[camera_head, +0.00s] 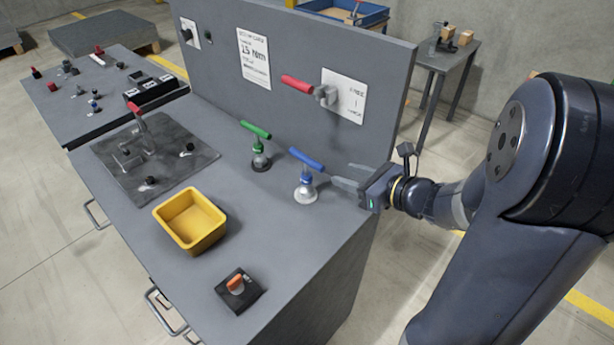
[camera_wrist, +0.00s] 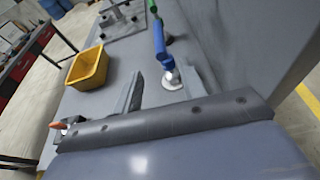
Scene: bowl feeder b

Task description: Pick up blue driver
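The blue driver (camera_head: 306,160) has a blue T-handle and stands upright in a silver round base on the grey bench, near the back panel. In the wrist view the blue driver (camera_wrist: 160,45) is ahead of my gripper, its base lying in line with the gap between the fingers. My gripper (camera_head: 342,178) is just to the right of the driver in the head view. In the wrist view my gripper (camera_wrist: 163,92) has its two fingers spread apart, with nothing held between them.
A green-handled driver (camera_head: 258,146) stands left of the blue one. A yellow bin (camera_head: 190,221) and a black box with an orange knob (camera_head: 238,288) are nearer the front. A red-handled tool (camera_head: 300,84) is on the back panel (camera_head: 290,55). A dark fixture plate (camera_head: 165,165) lies left.

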